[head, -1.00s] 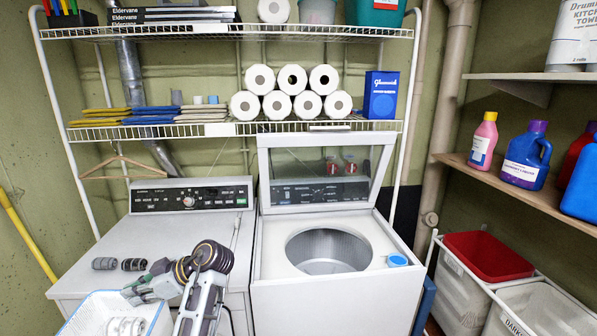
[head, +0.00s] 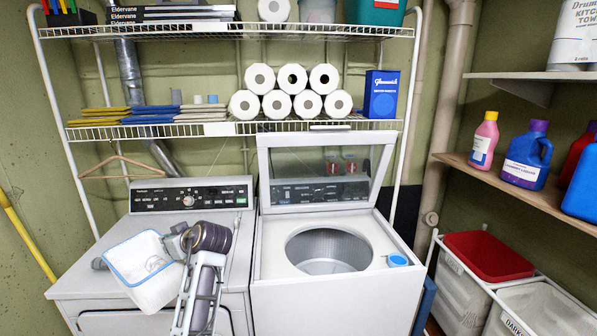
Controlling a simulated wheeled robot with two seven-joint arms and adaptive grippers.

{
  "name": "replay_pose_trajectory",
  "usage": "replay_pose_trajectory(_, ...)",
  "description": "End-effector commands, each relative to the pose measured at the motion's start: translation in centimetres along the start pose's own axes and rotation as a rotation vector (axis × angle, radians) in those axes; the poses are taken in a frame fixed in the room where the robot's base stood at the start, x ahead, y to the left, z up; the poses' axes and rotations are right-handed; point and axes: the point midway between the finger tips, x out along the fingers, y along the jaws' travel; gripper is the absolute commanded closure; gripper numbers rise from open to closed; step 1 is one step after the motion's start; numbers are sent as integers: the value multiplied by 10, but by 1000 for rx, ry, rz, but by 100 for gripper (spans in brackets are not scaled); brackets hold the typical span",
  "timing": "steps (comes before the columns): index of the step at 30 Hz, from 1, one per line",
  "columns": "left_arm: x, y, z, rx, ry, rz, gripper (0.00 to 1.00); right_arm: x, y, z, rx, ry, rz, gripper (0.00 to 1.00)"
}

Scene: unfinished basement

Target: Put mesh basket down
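The mesh basket (head: 150,292) is white with a blue rim. It is over the left part of the dryer's top (head: 85,284), at its front edge, with its opening tilted toward me. I cannot tell whether it touches the dryer. My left gripper (head: 182,246) is at the basket's right rim and appears shut on it; the fingertips are partly hidden by the wrist. My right gripper is not in view.
A grey rolled item (head: 98,263) shows beside the basket's left side. The washer (head: 328,300) stands open on the right, with a blue cap (head: 397,260) on its top. A wire shelf (head: 220,128) with paper rolls (head: 292,92) is above. A hanger (head: 122,168) hangs behind.

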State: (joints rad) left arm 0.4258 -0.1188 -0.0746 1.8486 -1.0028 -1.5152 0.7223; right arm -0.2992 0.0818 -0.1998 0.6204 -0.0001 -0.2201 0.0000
Motion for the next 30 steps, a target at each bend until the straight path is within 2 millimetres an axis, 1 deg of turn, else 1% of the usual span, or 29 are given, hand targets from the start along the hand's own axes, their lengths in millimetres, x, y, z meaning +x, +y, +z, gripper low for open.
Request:
replay_pose_trajectory(1, -5, 10, -7, 18, 2, 45, 100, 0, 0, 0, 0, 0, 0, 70)
replay_pose_trajectory(6, -23, 38, -28, 83, 2, 177, 100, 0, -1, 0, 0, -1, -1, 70)
replay_pose_trajectory(11, -40, 57, -42, 136, 4, 283, 100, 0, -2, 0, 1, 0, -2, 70)
replay_pose_trajectory(15, -54, 68, -48, 177, 4, 364, 100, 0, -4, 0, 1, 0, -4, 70)
replay_pose_trajectory(23, -77, 82, -46, 244, 3, 496, 100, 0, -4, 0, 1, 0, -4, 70)
replay_pose_trajectory(30, -94, 87, -33, 293, 3, 596, 100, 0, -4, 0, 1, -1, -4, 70)
